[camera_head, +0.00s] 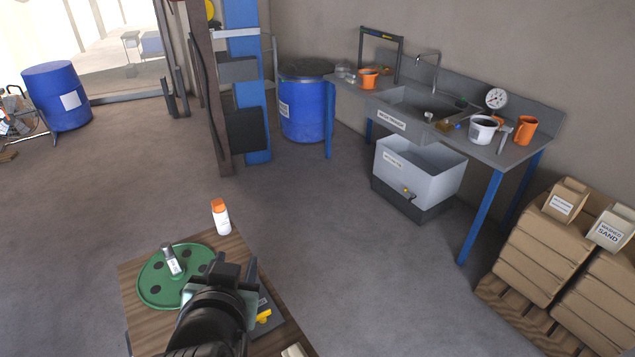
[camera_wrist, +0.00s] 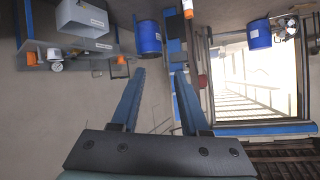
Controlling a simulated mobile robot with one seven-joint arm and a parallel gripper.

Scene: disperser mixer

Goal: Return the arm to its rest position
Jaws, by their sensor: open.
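My gripper (camera_wrist: 157,98) is open and empty in the wrist view, its two blue fingers spread with only wall and floor between them. The wrist picture shows the room upside down. In the head view my black arm and gripper reach over a small wooden table (camera_head: 133,283) at the bottom. A green round plate with dark holes (camera_head: 154,290) lies on that table, left of my gripper, with a small grey labelled vial (camera_head: 173,262) on it. A white bottle with an orange cap (camera_head: 221,219) stands at the table's far edge. My arm hides part of the table.
A sink bench (camera_head: 485,149) with cups and a gauge stands at the back right, a grey bin (camera_head: 411,172) beneath it. Blue drums (camera_head: 303,112) stand behind. Stacked boxes (camera_head: 545,249) fill the right side. A blue post (camera_head: 243,75) rises beyond the table. Open floor lies between.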

